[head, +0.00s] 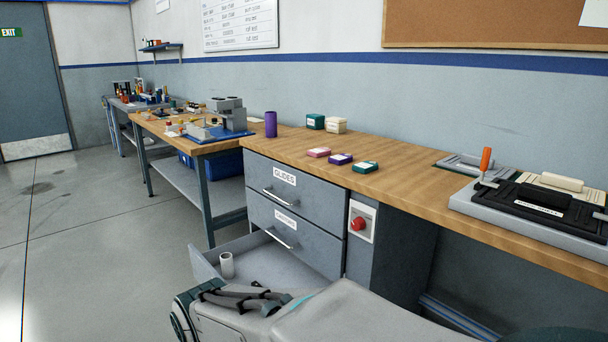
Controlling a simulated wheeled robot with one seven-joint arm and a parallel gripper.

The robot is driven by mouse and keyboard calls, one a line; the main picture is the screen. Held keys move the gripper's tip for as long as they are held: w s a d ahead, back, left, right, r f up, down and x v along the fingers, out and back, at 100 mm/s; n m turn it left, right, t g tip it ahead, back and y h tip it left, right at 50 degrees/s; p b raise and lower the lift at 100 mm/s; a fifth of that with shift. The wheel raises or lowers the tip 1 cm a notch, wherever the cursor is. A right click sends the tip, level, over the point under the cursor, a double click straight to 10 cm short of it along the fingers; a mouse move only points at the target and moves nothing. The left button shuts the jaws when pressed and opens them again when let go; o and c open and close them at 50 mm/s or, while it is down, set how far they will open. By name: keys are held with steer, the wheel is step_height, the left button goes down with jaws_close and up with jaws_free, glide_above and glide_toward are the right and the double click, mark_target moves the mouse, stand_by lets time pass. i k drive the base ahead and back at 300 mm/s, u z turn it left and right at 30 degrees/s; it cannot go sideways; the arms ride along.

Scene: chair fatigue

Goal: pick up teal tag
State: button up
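A small flat teal tag (365,167) with a pale label lies on the wooden bench top, near its front edge. A purple tag (340,159) lies just left of it, and a pink tag (318,152) lies further left. The three are apart in a row. A taller teal box (315,121) stands farther back beside a cream box (336,125). Grey parts of my own body show at the bottom, but my gripper cannot be made out.
A purple cylinder (270,124) stands left on the bench (410,185). A grey fixture with a black plate (543,206) and an orange-handled lever (486,160) fills the right end. A red knob (358,223) is beside the drawers.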

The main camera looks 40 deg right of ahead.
mark_target(366, 166)
steer(key=k, duration=0.4)
steer(key=z, duration=1.65)
steer(key=i, duration=0.1)
steer(key=z, duration=0.05)
